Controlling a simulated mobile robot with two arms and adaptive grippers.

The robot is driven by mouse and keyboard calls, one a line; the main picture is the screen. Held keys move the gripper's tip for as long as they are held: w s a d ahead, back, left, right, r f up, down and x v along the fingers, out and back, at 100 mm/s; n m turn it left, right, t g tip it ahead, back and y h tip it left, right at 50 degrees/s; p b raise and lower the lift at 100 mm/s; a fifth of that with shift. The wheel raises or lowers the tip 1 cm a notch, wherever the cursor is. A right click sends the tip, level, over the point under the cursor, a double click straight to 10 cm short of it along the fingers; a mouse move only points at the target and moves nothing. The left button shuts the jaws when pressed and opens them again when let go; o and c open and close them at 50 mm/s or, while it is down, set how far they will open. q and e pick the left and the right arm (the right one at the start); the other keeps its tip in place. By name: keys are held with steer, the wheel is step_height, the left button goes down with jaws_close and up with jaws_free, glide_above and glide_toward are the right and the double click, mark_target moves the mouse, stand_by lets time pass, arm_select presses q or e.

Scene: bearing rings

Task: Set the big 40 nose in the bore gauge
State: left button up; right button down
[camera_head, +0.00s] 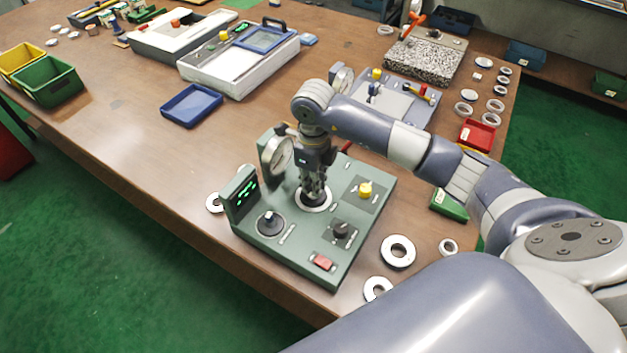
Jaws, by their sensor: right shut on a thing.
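The bore gauge (298,248) is a dark green bench unit near the table's front edge, with a round dial, a green-lit display, a yellow knob, a black knob and a red switch. My right gripper (314,190) points down over a pale round seat (313,200) on top of the gauge. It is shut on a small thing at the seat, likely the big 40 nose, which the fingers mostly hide. I cannot tell whether the nose is down in the seat or just above it. My left gripper is not in view.
Steel rings (397,251) lie right of the gauge, and one ring (214,202) lies at its left. A blue tray (191,105), a white instrument (238,72), a speckled block (425,58) and a red tray (476,134) stand farther back.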

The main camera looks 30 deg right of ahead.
steer(key=shift+f+b, duration=0.3)
steer(key=shift+f, duration=0.1)
steer(key=c, duration=1.5)
jaws_free()
steer(key=shift+c, duration=0.2)
step_height(320, 180, up, 12)
